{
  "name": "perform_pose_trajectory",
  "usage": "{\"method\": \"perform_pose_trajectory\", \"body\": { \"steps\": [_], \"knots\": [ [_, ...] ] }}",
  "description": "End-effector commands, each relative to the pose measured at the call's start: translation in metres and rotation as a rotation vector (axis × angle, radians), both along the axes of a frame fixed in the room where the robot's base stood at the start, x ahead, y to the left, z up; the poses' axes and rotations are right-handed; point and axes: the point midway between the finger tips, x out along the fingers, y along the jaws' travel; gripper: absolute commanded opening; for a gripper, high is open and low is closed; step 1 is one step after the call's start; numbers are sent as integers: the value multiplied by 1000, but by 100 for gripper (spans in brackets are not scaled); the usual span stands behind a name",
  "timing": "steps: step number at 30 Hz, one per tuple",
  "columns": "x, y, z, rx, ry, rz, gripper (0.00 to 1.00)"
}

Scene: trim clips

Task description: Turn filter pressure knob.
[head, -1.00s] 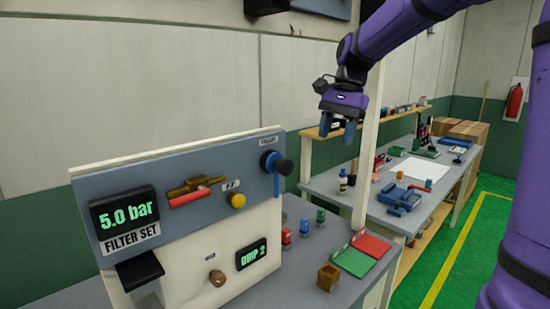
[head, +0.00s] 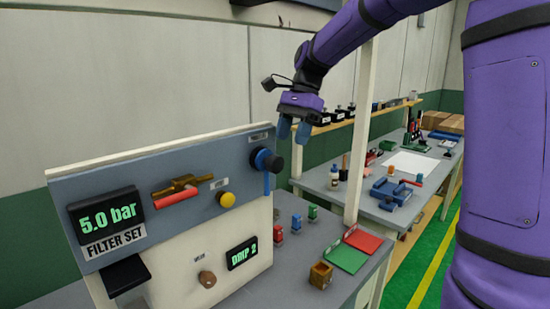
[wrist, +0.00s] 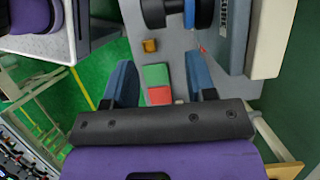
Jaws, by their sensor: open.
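A black knob with a blue collar and a blue lever (head: 270,162) sticks out at the upper right of the grey control panel (head: 120,184). The label above it is too small to read. A display (head: 106,216) reads 5.0 bar, with FILTER SET below it. My gripper (head: 293,130) is open and empty, fingers pointing down, above and slightly right of the knob in the head view. In the wrist view, the black knob (wrist: 153,12) shows at the top edge, beyond my open fingers (wrist: 162,80), and is cut off there.
The panel also carries a red-handled brass valve (head: 178,193), a yellow button (head: 227,200), a brown knob (head: 207,279) and a DMP 2 display (head: 242,253).

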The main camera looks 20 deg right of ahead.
Motion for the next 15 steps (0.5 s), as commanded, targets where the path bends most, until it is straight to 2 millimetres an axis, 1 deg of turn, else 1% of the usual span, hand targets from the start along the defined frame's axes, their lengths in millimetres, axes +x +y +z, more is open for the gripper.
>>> {"method": "perform_pose_trajectory", "body": {
  "steps": [1, 6, 9, 15],
  "knots": [
    [-5, 9, 0, 0, 0, 2, 51],
    [-17, 38, 0, -1, -1, 3, 51],
    [-19, 43, -17, -1, 4, 1, 51],
    [-22, 51, -39, 0, 2, 0, 51]
  ]
}}
